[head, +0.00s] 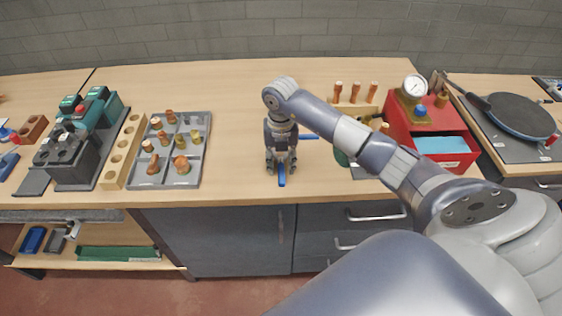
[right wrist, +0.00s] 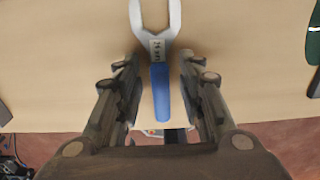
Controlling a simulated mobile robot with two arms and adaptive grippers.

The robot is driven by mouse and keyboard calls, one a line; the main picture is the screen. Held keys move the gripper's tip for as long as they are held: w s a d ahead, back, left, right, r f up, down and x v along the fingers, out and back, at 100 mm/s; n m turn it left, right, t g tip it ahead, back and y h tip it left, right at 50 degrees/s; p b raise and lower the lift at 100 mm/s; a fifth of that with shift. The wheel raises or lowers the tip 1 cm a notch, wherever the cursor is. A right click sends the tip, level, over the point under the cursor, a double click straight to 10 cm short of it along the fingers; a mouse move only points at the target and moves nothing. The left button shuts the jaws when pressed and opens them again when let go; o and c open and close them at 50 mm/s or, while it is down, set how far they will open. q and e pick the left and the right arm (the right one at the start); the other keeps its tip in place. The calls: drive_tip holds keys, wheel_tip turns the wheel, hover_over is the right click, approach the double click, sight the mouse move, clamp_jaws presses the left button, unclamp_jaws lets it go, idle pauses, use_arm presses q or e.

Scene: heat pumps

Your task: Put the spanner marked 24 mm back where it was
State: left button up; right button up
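The spanner has a blue handle (right wrist: 160,92), a silver open jaw (right wrist: 155,15) and a small label that appears to read 24 mm. It lies on the wooden worktop (head: 225,130), with its handle towards the front edge. In the head view the end of its blue handle (head: 282,176) shows below my right gripper (head: 281,163), which hides the rest. In the right wrist view my right gripper (right wrist: 160,100) is open, one finger on each side of the handle, with a gap on both sides. My left gripper is not in view.
Another blue bar (head: 308,136) lies just right of the gripper, partly hidden. A grey compartment tray (head: 200,178) with fittings stands left. A red box (head: 437,140) with a gauge (head: 415,86) stands right, beside a rack of copper pieces (head: 357,106). The worktop between is mostly clear.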

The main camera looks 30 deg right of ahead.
sight(281, 165)
drive_tip(key=shift+r, duration=0.2)
drive_tip(key=shift+w+r, duration=0.1)
drive_tip(key=shift+r, duration=0.15)
wheel_tip(281, 165, up, 12)
drive_tip(key=b, duration=0.2)
drive_tip(key=shift+f, duration=0.25)
